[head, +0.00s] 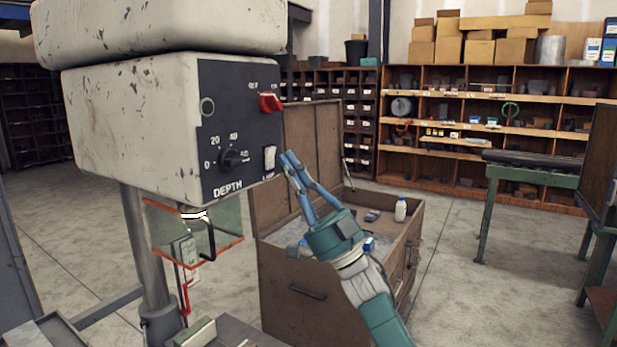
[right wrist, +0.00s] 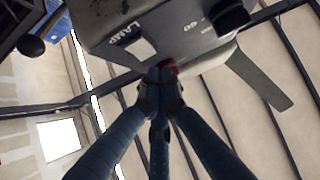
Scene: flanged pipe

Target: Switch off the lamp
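The drill press head (head: 130,120) has a dark panel with a white lamp rocker switch (head: 269,158) at its lower right. The switch also shows in the right wrist view beside the word LAMP (right wrist: 138,48). A bright white patch (head: 193,214) shows under the head; I cannot tell whether it is the lamp's light. My right gripper (head: 289,157) has its fingertips together and empty, just right of the switch in the head view. They also meet in the right wrist view (right wrist: 161,76). I cannot tell whether they touch the panel. My left gripper is not in view.
A red switch (head: 270,102) and a black depth knob (head: 232,158) share the panel. A clear guard with orange edges (head: 222,252) hangs below. An open wooden chest (head: 300,290) stands behind my right arm. Shelves line the back wall.

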